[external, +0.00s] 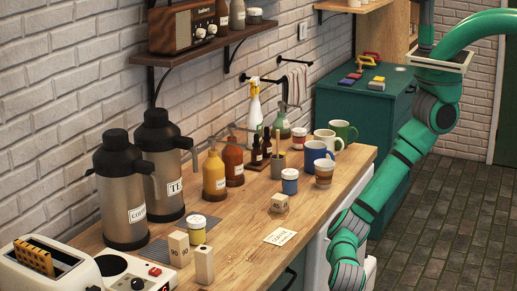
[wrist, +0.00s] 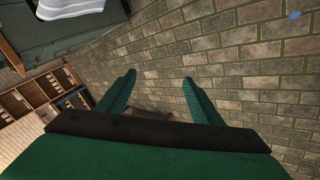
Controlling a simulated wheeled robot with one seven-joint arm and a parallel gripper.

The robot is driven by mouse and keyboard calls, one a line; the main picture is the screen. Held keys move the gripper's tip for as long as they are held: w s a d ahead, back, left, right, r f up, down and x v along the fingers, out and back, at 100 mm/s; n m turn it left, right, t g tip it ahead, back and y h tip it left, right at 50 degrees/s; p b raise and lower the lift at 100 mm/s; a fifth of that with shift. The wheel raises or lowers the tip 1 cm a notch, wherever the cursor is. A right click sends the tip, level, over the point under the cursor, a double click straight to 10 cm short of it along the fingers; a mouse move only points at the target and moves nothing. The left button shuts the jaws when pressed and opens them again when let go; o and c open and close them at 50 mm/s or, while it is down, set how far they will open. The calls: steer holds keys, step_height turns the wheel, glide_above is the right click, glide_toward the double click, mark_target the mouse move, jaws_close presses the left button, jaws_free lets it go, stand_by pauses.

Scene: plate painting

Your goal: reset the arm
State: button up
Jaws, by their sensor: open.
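My green arm comes in from the right in the external view and bends down past the front edge of the wooden counter (external: 240,225). Its lower end hangs beside the counter, and the gripper fingers do not show clearly there. In the wrist view my gripper (wrist: 158,92) has its two green fingers spread well apart.
The counter holds two dark flasks (external: 120,190), a white toaster (external: 75,270), sauce bottles (external: 214,178), mugs (external: 318,153) and small wooden blocks (external: 204,264). A teal cabinet (external: 360,115) stands behind. The floor (external: 440,220) at right is clear.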

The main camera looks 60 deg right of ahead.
steer(key=w+d+f+m+y, duration=0.1)
steer(key=w+d+f+m, duration=0.3)
steer(key=d, duration=0.3)
steer(key=w+d+f+m+t+y, duration=0.1)
steer(key=w+d+f+m, duration=0.1)
steer(key=w+d+m, duration=0.4)
steer(key=w+d+f+m+y, duration=0.1)
steer(key=w+d+f+m, duration=0.1)
steer(key=d+f+m, duration=0.5)
steer(key=w+d+m+t+h, duration=0.1)
steer(key=d+m+t+h, duration=0.6)
steer(key=d, duration=1.9)
steer(key=s+d+r+m+t, duration=0.15)
steer(key=d+m, duration=0.25)
steer(key=d, duration=0.4)
steer(key=d+r+m, duration=0.3)
steer(key=d, duration=0.5)
steer(key=d+r+t+h, duration=0.1)
steer(key=d+r+t, duration=0.2)
steer(key=d+r, duration=0.2)
steer(key=s+d+r+t+h, duration=0.1)
steer(key=d+r+t+h, duration=0.1)
steer(key=d+r, duration=0.4)
step_height(320, 180, up, 5)
steer(key=shift+r+n+t, duration=0.1)
steer(key=shift+n+t, duration=0.2)
steer(key=shift+t, duration=0.15)
steer(key=shift+o, duration=0.4)
steer(key=shift+d, duration=0.1)
